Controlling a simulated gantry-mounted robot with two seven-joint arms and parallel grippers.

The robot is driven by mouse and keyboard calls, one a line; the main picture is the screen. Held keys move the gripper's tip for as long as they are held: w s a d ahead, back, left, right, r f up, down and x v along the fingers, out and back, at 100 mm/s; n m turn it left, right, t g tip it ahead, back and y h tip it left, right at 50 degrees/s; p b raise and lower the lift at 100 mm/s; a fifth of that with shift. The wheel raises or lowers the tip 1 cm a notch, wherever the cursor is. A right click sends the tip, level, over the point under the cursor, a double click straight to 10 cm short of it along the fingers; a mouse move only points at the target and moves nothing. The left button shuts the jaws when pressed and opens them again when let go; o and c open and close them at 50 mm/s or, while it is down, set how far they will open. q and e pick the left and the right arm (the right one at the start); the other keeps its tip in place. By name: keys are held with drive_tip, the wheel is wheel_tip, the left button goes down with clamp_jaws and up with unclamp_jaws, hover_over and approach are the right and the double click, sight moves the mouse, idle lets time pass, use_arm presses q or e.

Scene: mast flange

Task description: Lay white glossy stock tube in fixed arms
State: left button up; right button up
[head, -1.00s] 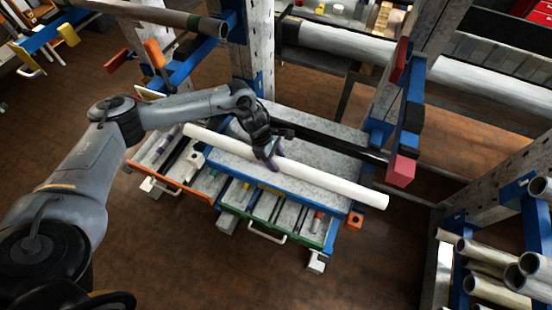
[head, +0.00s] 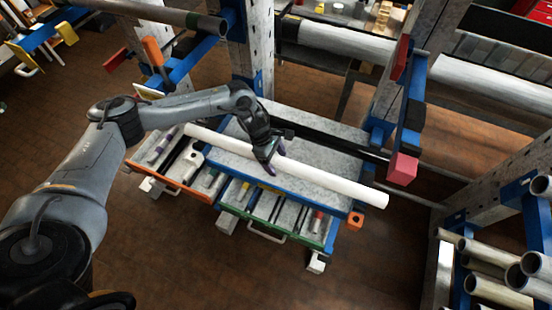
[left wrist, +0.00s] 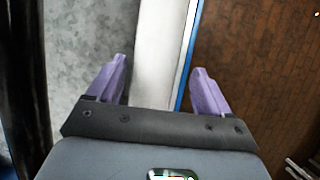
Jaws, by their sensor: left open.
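The long white tube (head: 335,183) lies slantwise across the grey top of the blue-edged drawer bench (head: 313,130). It also shows in the left wrist view (left wrist: 166,45), running between my fingers. My left gripper (head: 272,160) is over the tube's middle. Its purple fingers (left wrist: 160,90) are open, one on each side of the tube, with a gap to each. Blue arms with red ends (head: 413,115) stick out from the right post, and a blue arm (head: 195,65) from the left post. My right gripper is out of view.
Open drawers (head: 270,210) with small parts stick out at the bench's front. A grey-brown pipe (head: 150,12) lies at upper left, and a white roll (head: 345,40) behind. Several pipes (head: 490,270) sit in a rack at lower right. The brown floor in front is clear.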

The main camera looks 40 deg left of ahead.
use_arm(q)
drive_tip(key=shift+a+r+p, duration=0.2)
drive_tip(key=shift+r+p, duration=0.2)
drive_tip(key=shift+r, duration=0.25)
drive_tip(key=p+v, duration=0.3)
drive_tip(key=v, duration=0.3)
drive_tip(key=shift+s+a+r, duration=0.1)
drive_tip(key=shift+a, duration=0.05)
